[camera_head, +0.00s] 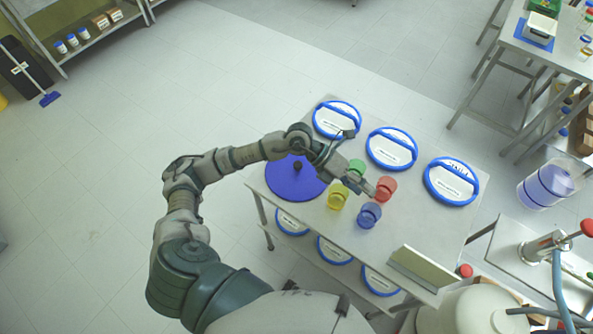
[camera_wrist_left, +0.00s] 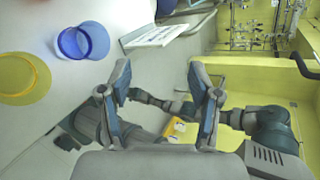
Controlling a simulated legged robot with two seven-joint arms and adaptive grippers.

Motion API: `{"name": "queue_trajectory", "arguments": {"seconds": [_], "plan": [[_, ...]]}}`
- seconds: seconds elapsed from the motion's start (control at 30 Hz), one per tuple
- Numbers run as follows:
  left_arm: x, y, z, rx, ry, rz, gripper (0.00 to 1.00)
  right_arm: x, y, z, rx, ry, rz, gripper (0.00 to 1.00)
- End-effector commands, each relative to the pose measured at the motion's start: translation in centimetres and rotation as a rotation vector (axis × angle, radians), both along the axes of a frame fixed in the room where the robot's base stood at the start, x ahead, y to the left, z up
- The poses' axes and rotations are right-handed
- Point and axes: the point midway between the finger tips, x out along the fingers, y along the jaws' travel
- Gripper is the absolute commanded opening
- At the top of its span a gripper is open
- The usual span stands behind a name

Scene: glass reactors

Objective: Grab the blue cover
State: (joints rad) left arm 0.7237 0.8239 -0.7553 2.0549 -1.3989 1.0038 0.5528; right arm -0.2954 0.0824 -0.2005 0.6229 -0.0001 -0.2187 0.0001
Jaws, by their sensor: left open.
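The blue cover (camera_head: 290,184) is a flat round disc with a dark knob in its middle. It lies at the left end of the metal table (camera_head: 420,228) in the head view. My left forearm passes over its right edge and hides part of it. My left gripper (camera_head: 368,188) is to the right of the cover, above the coloured cups, and is apart from the cover. In the left wrist view the left gripper (camera_wrist_left: 160,72) has its two fingers spread with nothing between them. The cover does not show in that view. My right gripper is not in view.
Yellow (camera_head: 337,196), green (camera_head: 356,167), red (camera_head: 385,188) and blue (camera_head: 368,215) cups stand close around the left gripper. Blue-rimmed round items (camera_head: 391,149) line the table's back. A raised panel (camera_head: 421,268) stands at the front right.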

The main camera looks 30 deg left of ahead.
Motion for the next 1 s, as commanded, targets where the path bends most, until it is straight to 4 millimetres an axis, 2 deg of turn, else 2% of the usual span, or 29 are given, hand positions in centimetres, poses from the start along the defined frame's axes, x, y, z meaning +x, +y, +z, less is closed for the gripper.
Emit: {"name": "queue_trajectory", "arguments": {"seconds": [0.03, 0.07, 0.1, 0.2, 0.3, 0.37, 0.5, 0.8, 1.0], "plan": [[1.4, 3.7, -1.5, 0.207, -0.023, 0.008, 0.63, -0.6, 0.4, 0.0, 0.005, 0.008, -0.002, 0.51], [2.0, 6.1, -2.3, 0.324, -0.025, 0.018, 0.63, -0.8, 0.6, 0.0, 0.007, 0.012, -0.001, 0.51], [2.8, 9.2, -3.0, 0.467, -0.021, 0.041, 0.63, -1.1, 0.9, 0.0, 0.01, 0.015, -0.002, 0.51], [4.2, 16.4, -3.1, 0.755, 0.005, 0.125, 0.63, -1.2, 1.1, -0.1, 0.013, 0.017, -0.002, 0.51], [4.6, 21.5, -2.3, 0.934, 0.039, 0.201, 0.63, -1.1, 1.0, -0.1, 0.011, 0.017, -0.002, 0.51], [4.7, 23.4, -2.0, 0.997, 0.055, 0.229, 0.63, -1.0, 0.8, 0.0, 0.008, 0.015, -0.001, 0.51], [4.8, 24.9, -3.1, 1.047, 0.075, 0.251, 0.63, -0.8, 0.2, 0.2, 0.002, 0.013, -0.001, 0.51], [5.6, 24.8, -10.0, 1.043, 0.074, 0.249, 0.63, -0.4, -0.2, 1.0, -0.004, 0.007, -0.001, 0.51], [6.1, 24.6, -13.1, 1.041, 0.069, 0.249, 0.63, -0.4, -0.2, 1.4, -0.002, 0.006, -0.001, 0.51]]}}
